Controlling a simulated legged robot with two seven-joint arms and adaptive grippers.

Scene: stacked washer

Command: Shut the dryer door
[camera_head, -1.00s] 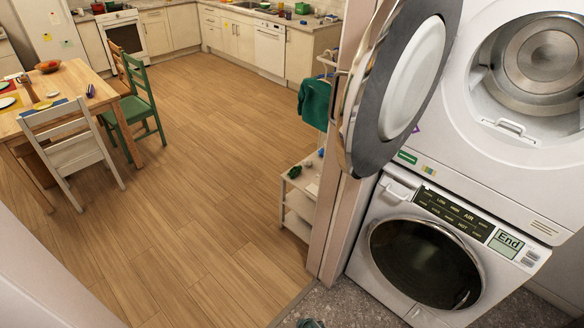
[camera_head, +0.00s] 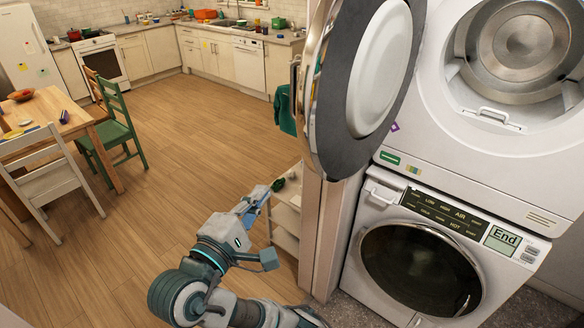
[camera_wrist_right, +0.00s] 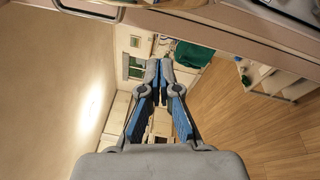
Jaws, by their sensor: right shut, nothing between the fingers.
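The dryer (camera_head: 450,135) is the upper white machine at the right of the head view. Its round door (camera_head: 408,85) stands wide open, swung out to the left, and the steel drum (camera_head: 520,45) shows. My right gripper (camera_head: 272,188) is below and left of the door, apart from it, with my arm rising from the bottom edge. In the right wrist view its blue-padded fingers (camera_wrist_right: 160,68) meet at the tips and hold nothing. My left gripper is in neither view.
A washer (camera_head: 380,195) with its door shut sits under the dryer. A door-frame post (camera_head: 322,235) stands close right of my right gripper, with a small white shelf (camera_head: 286,215) behind it. A table (camera_head: 50,112) and chairs stand far left. The wooden floor between is open.

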